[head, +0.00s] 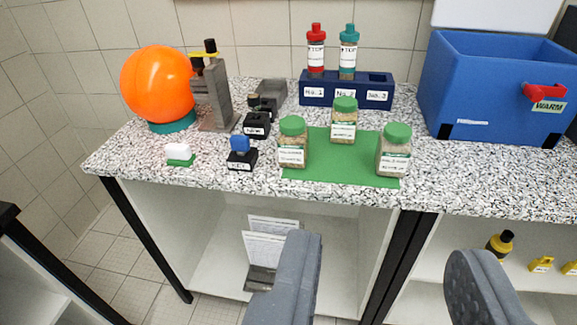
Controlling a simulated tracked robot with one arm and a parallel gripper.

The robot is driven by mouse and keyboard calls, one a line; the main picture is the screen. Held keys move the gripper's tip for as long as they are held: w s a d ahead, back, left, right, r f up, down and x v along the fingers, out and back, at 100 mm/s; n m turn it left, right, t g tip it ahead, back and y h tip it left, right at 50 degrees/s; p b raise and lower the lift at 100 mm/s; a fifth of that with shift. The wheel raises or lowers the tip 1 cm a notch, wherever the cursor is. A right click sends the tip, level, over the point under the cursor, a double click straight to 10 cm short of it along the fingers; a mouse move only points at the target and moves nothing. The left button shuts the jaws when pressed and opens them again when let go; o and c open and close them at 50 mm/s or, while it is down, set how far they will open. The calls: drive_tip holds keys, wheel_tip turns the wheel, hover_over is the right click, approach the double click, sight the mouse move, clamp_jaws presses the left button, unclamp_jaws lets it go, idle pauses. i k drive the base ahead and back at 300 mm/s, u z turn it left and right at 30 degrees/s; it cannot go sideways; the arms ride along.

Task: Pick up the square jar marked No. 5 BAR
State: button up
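Three square clear jars with green lids and tan contents stand upright on a green mat (340,172) on the speckled counter. One is the left jar (292,143), one the back jar (344,121), one the right jar (394,150). Their labels are too small to read, so I cannot tell which is No. 5 BAR. My gripper (385,249) shows as two grey fingers, wide apart, at the bottom of the picture. It is open with nothing between the fingers, on the near side of the counter, apart from the jars.
A blue rack (345,94) behind the jars holds a red-capped and a teal-capped bottle. A large blue bin (490,90) stands right. An orange ball (157,84), a grey device (213,95) and small black blocks (242,160) stand left. Shelves lie below the counter's front edge.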

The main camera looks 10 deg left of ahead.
sight(292, 138)
drive_tip(key=u, duration=0.65)
drive_tip(key=i, duration=1.2)
drive_tip(key=z, duration=0.1)
